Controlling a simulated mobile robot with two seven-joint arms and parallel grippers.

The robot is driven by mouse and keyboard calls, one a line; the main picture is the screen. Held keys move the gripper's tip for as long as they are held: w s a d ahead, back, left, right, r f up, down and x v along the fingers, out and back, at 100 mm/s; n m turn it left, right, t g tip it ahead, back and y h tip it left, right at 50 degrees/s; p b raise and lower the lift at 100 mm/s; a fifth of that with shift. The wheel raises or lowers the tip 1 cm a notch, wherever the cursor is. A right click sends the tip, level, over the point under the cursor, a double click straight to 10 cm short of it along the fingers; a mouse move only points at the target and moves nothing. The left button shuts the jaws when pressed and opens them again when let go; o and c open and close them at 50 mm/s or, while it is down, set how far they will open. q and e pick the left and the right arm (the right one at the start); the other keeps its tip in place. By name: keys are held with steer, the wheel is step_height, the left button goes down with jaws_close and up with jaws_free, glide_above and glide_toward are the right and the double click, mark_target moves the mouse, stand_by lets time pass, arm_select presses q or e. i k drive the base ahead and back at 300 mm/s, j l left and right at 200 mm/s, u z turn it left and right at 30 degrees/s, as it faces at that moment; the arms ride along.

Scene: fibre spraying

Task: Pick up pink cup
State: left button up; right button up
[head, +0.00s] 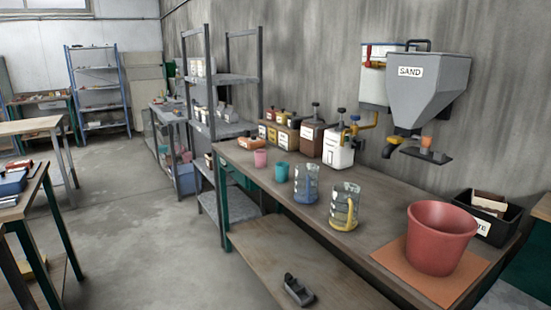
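The pink cup (261,158) stands upright on the long workbench (325,232), near its far left end. A teal cup (282,172) stands just to its right and nearer to me. An orange item (250,144) lies behind the pink cup, to its left. Neither of my grippers shows in the head view. Nothing is seen touching the pink cup.
Two clear measuring jugs, one blue-based (305,186) and one yellow-handled (344,208), stand right of the cups. A red bucket (440,238) sits on an orange mat. A grey sand hopper (416,88) hangs above. Bare concrete floor (150,215) lies left of the bench.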

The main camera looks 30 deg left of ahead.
mark_target(260, 156)
steer(key=i+j+z, duration=0.1)
steer(key=j, duration=0.25)
steer(key=i+j+z, duration=0.1)
steer(key=j, duration=0.25)
steer(key=i+j+z, duration=0.1)
steer(key=j, duration=0.25)
steer(key=i+j, duration=0.1)
steer(key=j, duration=0.45)
steer(key=i+j, duration=0.15)
steer(key=j, duration=0.4)
steer(key=i+j+z, duration=0.1)
steer(key=j, duration=0.45)
steer(key=i+j, duration=0.1)
steer(key=j, duration=0.45)
